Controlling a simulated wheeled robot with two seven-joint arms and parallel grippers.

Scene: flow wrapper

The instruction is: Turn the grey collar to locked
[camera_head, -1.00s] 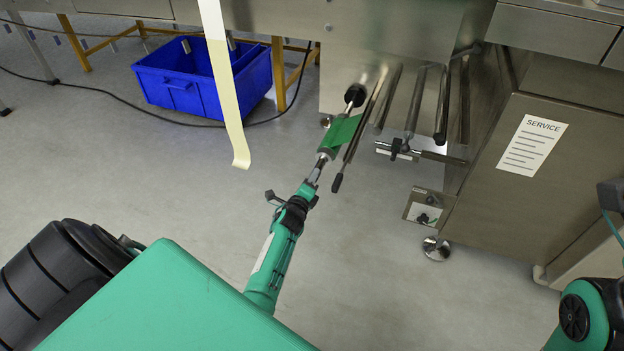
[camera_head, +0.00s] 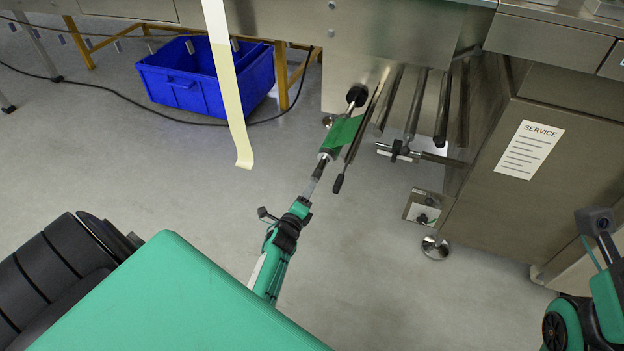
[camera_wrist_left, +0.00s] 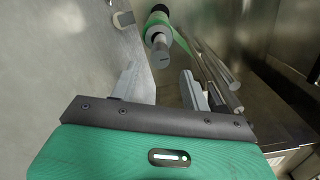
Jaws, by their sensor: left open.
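A grey collar (camera_wrist_left: 160,56) shows in the left wrist view as a short cylinder at the near end of the roll spindle, ahead of the fingers. It also shows small in the head view (camera_head: 321,164), below a roll of green film (camera_head: 342,132). Its locked or unlocked position cannot be read. My left gripper (camera_wrist_left: 160,90) is open and empty, with one grey finger on each side of the line to the collar. In the head view my left gripper (camera_head: 313,182) is just below the collar, in line with the spindle, apparently apart from it.
A cream film strip (camera_head: 230,90) hangs to the left. A blue crate (camera_head: 185,85) stands on the floor behind. A cabinet (camera_head: 490,215) is at right.

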